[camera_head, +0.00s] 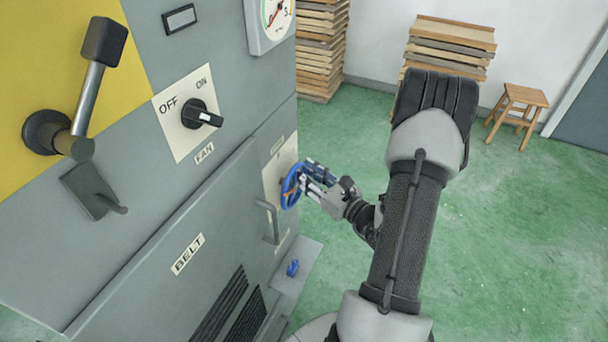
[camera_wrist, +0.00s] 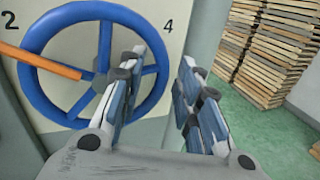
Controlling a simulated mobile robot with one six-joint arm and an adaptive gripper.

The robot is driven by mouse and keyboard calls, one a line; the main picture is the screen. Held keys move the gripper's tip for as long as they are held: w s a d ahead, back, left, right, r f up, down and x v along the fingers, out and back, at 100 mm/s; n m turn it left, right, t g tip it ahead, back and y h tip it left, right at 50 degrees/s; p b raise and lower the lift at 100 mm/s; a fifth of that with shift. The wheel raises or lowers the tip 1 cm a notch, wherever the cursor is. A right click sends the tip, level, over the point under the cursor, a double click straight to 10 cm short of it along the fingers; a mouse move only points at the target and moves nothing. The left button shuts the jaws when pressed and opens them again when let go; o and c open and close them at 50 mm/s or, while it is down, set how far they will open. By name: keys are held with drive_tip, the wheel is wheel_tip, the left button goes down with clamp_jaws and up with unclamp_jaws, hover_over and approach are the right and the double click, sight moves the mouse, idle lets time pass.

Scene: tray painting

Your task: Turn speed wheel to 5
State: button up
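The blue speed wheel (camera_head: 290,187) is on a pale panel at the right end of the grey machine. In the wrist view, the wheel (camera_wrist: 31,81) has spokes and an orange pointer (camera_wrist: 45,63) that reaches left from the hub, below the printed 2 (camera_wrist: 9,19). A printed 4 (camera_wrist: 168,26) is at the upper right; a 5 is not visible there. My gripper (camera_head: 306,183) is at the wheel's right side. In the wrist view, my gripper (camera_wrist: 163,60) has its fingers apart, with the right rim appearing between them. Contact cannot be told.
A dial gauge (camera_head: 277,12) is partly cut off at the top. The OFF/ON fan knob (camera_head: 197,114), a lever (camera_head: 90,95) and a door handle (camera_head: 268,222) stick out from the machine. Stacked trays (camera_head: 450,42) and a stool (camera_head: 518,100) stand behind. Green floor is open at right.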

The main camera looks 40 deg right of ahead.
drive_tip(key=shift+w, duration=0.6)
drive_tip(key=shift+c, duration=0.5)
drive_tip(key=shift+r, duration=0.1)
clamp_jaws()
